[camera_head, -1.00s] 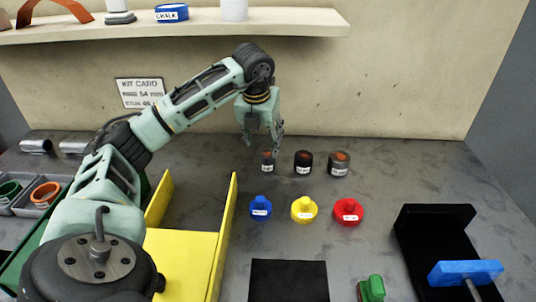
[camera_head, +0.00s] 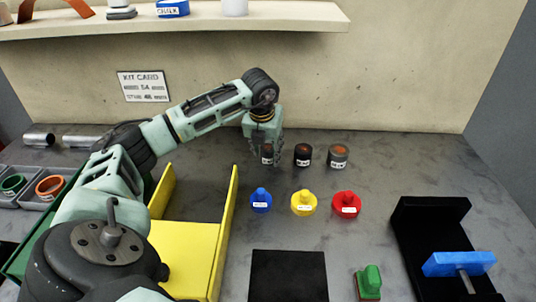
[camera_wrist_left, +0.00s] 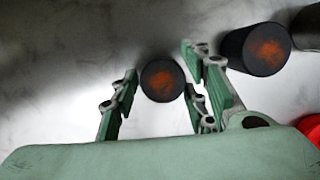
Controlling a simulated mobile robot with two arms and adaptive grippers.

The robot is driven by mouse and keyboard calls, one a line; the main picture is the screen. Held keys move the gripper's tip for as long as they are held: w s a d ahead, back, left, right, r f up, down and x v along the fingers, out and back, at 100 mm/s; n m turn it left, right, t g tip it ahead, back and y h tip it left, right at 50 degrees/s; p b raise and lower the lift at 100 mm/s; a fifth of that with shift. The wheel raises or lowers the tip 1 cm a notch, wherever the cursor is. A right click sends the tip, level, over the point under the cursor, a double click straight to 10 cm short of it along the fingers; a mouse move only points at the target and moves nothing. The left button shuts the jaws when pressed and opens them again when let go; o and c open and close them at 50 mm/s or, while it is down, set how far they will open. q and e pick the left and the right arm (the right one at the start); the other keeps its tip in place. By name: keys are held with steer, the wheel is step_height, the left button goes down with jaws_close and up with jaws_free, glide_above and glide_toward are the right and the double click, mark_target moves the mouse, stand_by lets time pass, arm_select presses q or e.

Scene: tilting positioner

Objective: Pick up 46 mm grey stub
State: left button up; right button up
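Three short stubs with rusty orange tops stand upright in a row on the bench. The left stub (camera_head: 267,157) is the smallest, then come a dark middle stub (camera_head: 303,155) and a grey right stub (camera_head: 338,156). Their labels are too small to read surely. My left gripper (camera_head: 266,150) points down over the left stub. In the left wrist view the left stub (camera_wrist_left: 162,80) stands between the open fingers, with a gap visible on each side. The middle stub (camera_wrist_left: 262,49) is close beside the right-hand finger. My right gripper is out of view.
Blue (camera_head: 260,201), yellow (camera_head: 303,203) and red (camera_head: 346,205) knobbed pieces stand nearer. A yellow tray (camera_head: 233,215) is at left, and a black stand (camera_head: 440,215) with a blue bar at right. A kit card (camera_head: 143,87) hangs on the wall.

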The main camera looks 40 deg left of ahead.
arm_select(q)
jaws_close()
steer(key=shift+a+r, duration=0.1)
stand_by(0.3)
